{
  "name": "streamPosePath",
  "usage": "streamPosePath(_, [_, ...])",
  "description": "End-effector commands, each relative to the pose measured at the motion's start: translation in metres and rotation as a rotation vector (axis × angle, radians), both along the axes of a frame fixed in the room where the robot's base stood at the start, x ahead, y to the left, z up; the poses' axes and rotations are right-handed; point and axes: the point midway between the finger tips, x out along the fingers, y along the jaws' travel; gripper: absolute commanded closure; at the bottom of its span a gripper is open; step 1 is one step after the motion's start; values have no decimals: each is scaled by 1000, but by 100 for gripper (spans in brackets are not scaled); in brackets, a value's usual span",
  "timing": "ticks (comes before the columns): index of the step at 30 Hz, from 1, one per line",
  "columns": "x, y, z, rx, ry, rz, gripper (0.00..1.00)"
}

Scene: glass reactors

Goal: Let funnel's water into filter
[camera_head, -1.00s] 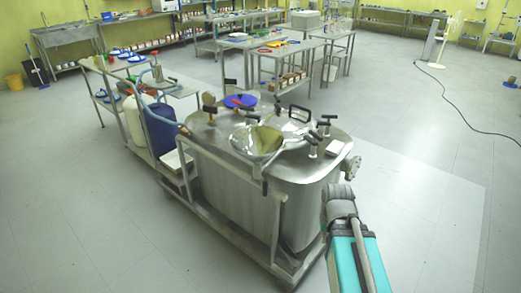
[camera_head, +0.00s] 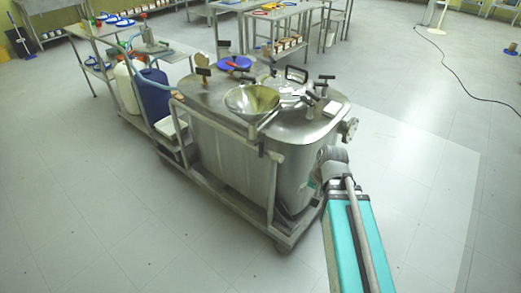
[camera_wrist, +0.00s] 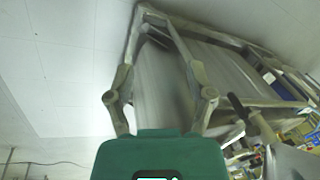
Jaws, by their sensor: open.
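A shiny metal funnel (camera_head: 252,96) sits on the near side of the top of a large steel vessel (camera_head: 225,155), which seems to be the filter. Whether the funnel holds water I cannot tell. A metal bar with a dark end (camera_head: 262,149) shows below the funnel's front. My gripper is hidden in the head view; my teal arm link reaches toward the vessel's right front corner. In the wrist view my gripper (camera_wrist: 160,75) has its fingers spread, with nothing seen held. A black handle (camera_wrist: 237,105) shows right of the fingers, out of their grasp.
The vessel stands in a metal cart frame (camera_head: 272,195) with rails. Black-handled fittings (camera_head: 297,74) and a side flange (camera_head: 349,129) stick out from it. A white canister (camera_head: 127,88) and a blue drum (camera_head: 153,95) stand left. Open floor (camera_head: 420,190) lies right.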

Motion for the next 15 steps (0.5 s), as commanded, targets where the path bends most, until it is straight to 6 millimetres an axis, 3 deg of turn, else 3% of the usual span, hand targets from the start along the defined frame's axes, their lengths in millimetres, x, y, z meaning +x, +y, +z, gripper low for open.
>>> streamPosePath(1, [9,7,-16,50,-12,-49,31])
streamPosePath(3, [20,19,-25,130,-25,-128,31])
streamPosePath(15, [81,70,-54,627,7,-598,31])
